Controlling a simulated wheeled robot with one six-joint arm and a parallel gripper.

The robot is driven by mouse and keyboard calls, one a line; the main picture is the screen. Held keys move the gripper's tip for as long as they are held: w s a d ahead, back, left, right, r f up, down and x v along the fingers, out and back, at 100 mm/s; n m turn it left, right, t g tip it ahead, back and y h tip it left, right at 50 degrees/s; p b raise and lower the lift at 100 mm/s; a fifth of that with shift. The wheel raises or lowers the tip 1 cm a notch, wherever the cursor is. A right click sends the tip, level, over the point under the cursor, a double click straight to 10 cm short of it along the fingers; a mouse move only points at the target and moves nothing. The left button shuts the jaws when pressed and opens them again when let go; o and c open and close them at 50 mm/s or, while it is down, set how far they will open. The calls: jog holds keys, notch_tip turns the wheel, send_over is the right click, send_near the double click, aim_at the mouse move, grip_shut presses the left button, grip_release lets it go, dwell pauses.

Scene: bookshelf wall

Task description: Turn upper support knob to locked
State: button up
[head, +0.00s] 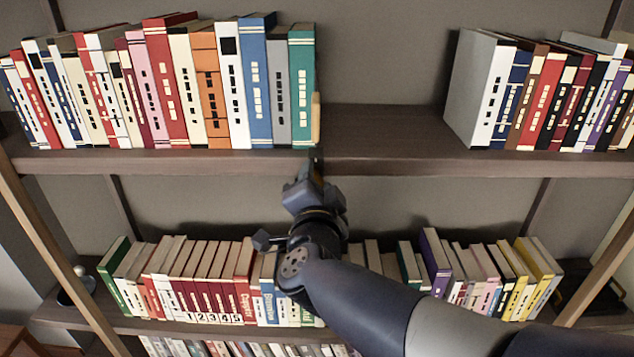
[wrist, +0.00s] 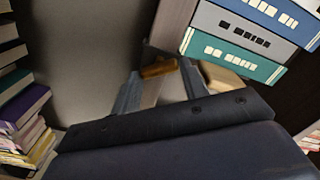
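A brown, knob-like piece (wrist: 158,68), apparently the upper support knob, shows in the wrist view below the upper shelf's books. My gripper (wrist: 160,76) has its two fingers apart, one on each side of this piece. I cannot tell whether either finger touches it. In the head view my gripper (head: 315,172) is at the front edge of the upper shelf (head: 230,163), just below a tan wooden support (head: 316,118). The support stands against the teal book (head: 302,85) at the row's right end. The knob is not clear in the head view, and its setting cannot be read.
A row of books (head: 170,85) fills the upper shelf's left side. Another group (head: 480,95) stands at the right, with bare shelf between. The lower shelf's books (head: 200,280) stand below, partly behind my arm. Wooden posts (head: 50,255) flank the shelves.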

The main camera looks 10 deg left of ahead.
jog(key=o, duration=0.4)
jog(key=shift+s, duration=0.1)
jog(key=p+v, duration=0.1)
jog(key=v, duration=0.9)
jog(key=shift+s, duration=0.3)
jog(key=b+x, duration=0.1)
jog(key=x, duration=1)
jog(key=shift+d, duration=0.1)
jog(key=shift+s, duration=0.15)
